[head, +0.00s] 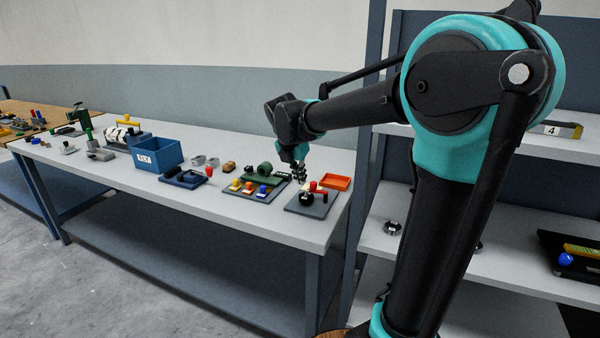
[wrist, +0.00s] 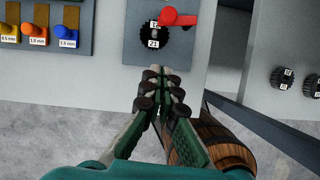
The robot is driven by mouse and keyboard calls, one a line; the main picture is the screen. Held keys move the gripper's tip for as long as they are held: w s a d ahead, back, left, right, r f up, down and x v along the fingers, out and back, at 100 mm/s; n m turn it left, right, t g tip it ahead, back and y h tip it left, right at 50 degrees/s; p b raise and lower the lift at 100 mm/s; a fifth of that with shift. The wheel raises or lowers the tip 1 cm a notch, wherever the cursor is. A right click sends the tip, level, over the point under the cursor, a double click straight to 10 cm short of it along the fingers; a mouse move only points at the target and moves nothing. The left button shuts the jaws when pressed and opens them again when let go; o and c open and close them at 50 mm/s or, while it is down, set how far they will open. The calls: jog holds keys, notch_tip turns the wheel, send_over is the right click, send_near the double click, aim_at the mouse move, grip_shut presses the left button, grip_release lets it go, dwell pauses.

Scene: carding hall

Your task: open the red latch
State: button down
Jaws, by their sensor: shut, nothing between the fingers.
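The red latch (head: 314,188) is on a grey plate (head: 298,209) near the right end of the white table. In the wrist view the red latch (wrist: 179,18) lies at the top, partly over a black toothed wheel (wrist: 154,42); the wheel also shows in the head view (head: 306,199). My gripper (wrist: 161,78) is shut and empty. In the wrist view its tips are below the wheel in the picture, apart from the latch. In the head view my gripper (head: 299,176) hangs close behind the latch; its height above the plate is hard to judge.
An orange tray (head: 336,182) is close behind the plate. A board with coloured pieces (head: 250,193) is to its left, and a blue bin (head: 157,153) farther left. Shelves (head: 475,262) stand right of the table. A wooden barrel-like thing (wrist: 220,145) shows below my gripper.

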jog(key=x, duration=0.5)
jog(key=shift+w+f, duration=0.1)
jog(key=shift+f, duration=0.1)
jog(key=w+d, duration=0.2)
jog(key=shift+w+f, duration=0.15)
jog(key=shift+w, duration=0.15)
jog(key=shift+w+d, duration=0.2)
jog(key=shift+w, duration=0.15)
